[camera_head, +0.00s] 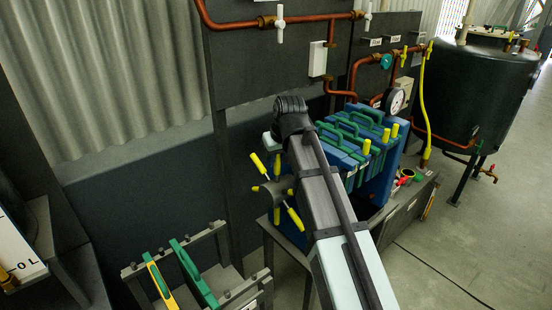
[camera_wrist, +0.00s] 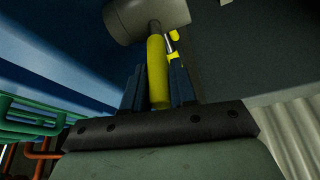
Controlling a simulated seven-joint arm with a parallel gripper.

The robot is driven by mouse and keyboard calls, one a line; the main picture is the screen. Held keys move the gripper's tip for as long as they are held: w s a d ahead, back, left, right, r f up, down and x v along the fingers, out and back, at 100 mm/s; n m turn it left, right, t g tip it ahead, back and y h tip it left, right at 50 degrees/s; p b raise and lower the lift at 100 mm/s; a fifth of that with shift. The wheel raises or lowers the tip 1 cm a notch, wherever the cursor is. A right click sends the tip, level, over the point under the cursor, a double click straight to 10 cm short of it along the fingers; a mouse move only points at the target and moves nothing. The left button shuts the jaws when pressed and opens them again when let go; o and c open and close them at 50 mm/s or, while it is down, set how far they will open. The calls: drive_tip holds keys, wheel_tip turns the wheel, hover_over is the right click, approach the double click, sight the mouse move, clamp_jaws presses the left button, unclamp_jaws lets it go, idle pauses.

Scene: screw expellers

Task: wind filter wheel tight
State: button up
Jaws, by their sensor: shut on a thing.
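The filter wheel (camera_head: 272,191) is a dark hub with several yellow-gripped spokes, at the near left end of the filter press in the head view. In the wrist view its grey hub (camera_wrist: 146,16) is at the top, and one yellow spoke grip (camera_wrist: 157,75) runs down between my fingers. My gripper (camera_wrist: 156,78) is shut on that yellow grip, with one dark finger on each side. Another yellow spoke shows just behind. In the head view my arm hides part of the wheel and press, and my fingertips cannot be made out.
The press's blue plates with green handles (camera_head: 350,127) stand right behind my arm. Copper pipes (camera_head: 330,17) and a dark panel (camera_head: 262,60) are behind. A rack (camera_head: 235,287) holding a green and a yellow-edged plate stands at the lower left.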

clamp_jaws()
drive_tip(key=shift+s+d+f+t+y, duration=0.15)
drive_tip(key=shift+s+d+t+y, duration=0.4)
drive_tip(key=shift+s+d, duration=0.15)
drive_tip(key=shift+s+d+f+t+y, duration=0.15)
drive_tip(key=shift+s+d+t+y, duration=0.45)
drive_tip(key=shift+s, duration=0.15)
drive_tip(key=shift+s+d+f+t+y, duration=0.25)
drive_tip(key=shift+s+d+t+y, duration=0.2)
drive_tip(key=shift+d+t+y, duration=0.1)
drive_tip(key=shift+s+d+f+t+y, duration=0.2)
drive_tip(key=shift+s+d+t+y, duration=0.2)
drive_tip(key=shift+d+t+y, duration=0.1)
drive_tip(key=o, duration=0.6)
unclamp_jaws()
